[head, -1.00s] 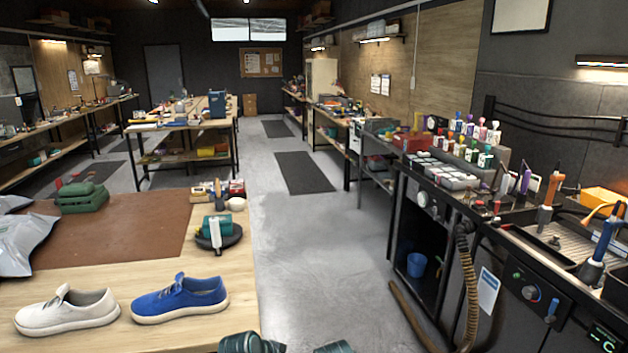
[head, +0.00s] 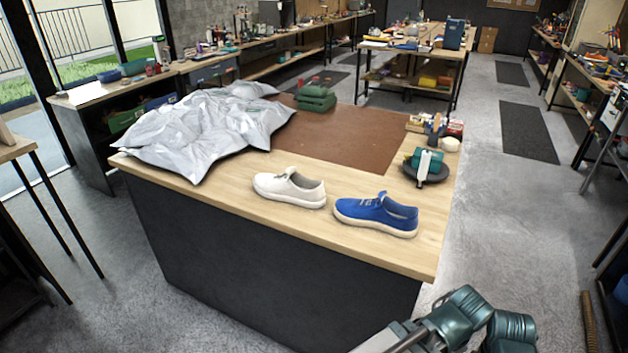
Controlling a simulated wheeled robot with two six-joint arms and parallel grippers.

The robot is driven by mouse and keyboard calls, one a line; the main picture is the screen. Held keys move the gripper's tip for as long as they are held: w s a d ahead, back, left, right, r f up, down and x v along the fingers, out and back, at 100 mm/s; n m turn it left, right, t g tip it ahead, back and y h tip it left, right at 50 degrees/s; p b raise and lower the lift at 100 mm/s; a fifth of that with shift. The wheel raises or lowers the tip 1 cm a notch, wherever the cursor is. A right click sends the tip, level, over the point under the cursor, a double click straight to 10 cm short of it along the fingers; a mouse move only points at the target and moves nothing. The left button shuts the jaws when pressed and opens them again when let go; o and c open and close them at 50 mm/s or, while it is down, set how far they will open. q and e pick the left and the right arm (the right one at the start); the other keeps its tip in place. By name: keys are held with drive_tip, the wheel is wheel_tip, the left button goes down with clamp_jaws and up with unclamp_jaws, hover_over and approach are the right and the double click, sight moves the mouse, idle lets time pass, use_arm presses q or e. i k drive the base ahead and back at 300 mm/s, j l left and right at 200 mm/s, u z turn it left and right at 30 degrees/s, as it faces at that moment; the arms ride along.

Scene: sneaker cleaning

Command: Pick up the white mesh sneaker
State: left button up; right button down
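Teal and grey links of my own arms show at the bottom right, below and in front of the bench. Neither gripper's fingers can be seen, and nothing touches the white sneaker.
A crumpled silver-grey sheet (head: 205,125) covers the bench's left part. A brown mat (head: 350,138) lies behind the sneakers, with a green stacked item (head: 315,98) at its back. A teal tool on a dark round base (head: 427,167) stands right. Open floor (head: 505,215) lies right of the bench.

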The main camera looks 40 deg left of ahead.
sight(293, 187)
drive_tip(key=u, duration=1.5)
